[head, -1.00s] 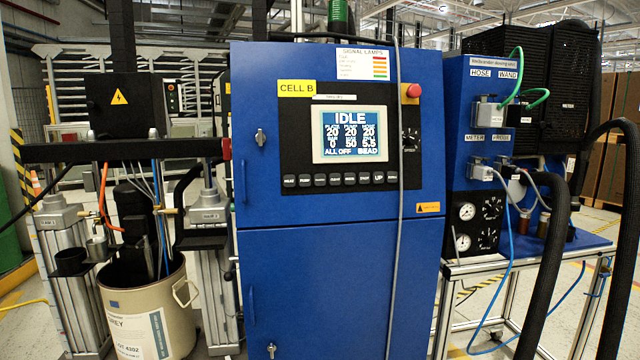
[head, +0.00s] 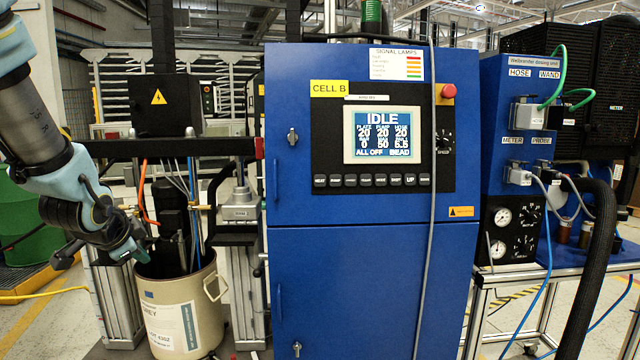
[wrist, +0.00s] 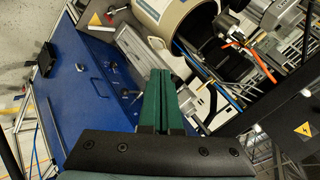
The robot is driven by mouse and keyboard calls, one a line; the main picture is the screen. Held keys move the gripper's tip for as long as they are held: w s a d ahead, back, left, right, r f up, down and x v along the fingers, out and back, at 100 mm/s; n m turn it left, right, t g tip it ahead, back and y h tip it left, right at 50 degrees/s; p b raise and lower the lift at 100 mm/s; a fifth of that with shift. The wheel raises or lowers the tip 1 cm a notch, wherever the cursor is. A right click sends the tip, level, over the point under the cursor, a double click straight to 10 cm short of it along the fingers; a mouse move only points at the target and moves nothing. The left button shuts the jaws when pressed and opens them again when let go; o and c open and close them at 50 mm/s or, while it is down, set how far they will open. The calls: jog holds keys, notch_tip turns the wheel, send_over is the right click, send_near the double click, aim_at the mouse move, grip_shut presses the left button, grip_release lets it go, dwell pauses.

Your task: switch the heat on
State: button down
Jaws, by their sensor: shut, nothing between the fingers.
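The blue control cabinet (head: 368,280) stands in the middle of the head view, marked CELL B. Its display (head: 382,134) reads IDLE, with rows of numbers and "ALL OFF" and "BEAD" along the bottom. A row of dark labelled buttons (head: 372,180) runs below the display; most labels are too small to read. A dark dial (head: 444,141) sits right of the display, under a red mushroom button (head: 447,91). My gripper (head: 140,255) is at the left in front of the drum, well apart from the panel. In the wrist view its green fingers (wrist: 164,100) are together and empty.
The beige drum (head: 200,320) stands left of the cabinet under the press frame. A grey cable (head: 428,250) hangs down the cabinet front, right of the display. The blue hose and meter unit (head: 505,80) and a thick black hose (head: 598,250) are at the right.

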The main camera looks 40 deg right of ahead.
jog(key=s+d+r+m+h, duration=0.1)
jog(key=d+r+m+h, duration=0.3)
jog(key=d, duration=0.5)
jog(key=s+d+r+m+h, duration=0.2)
jog(key=d+m, duration=0.4)
jog(key=d, duration=0.2)
jog(key=m+g+h, duration=0.6)
jog(key=m, duration=0.8)
send_near(316, 181)
jog(key=s+d+r, duration=0.2)
jog(key=s, duration=0.7)
jog(key=shift+w+a+f+b, duration=0.1)
jog(key=shift+w+a+b, duration=0.1)
jog(key=shift+b, duration=0.1)
jog(key=shift+d, duration=0.1)
jog(key=w+d+p, duration=0.1)
jog(key=w, duration=0.1)
jog(key=w+d+f, duration=0.1)
jog(key=d, duration=0.1)
jog(key=w+d+p, duration=0.1)
jog(key=w, duration=0.1)
jog(key=shift+w+d+f+p, duration=0.2)
jog(key=shift+w+f+p, duration=0.1)
jog(key=shift+p, duration=0.05)
jog(key=shift+w+d, duration=0.5)
jog(key=shift+w, duration=0.05)
jog(key=shift+f, duration=0.1)
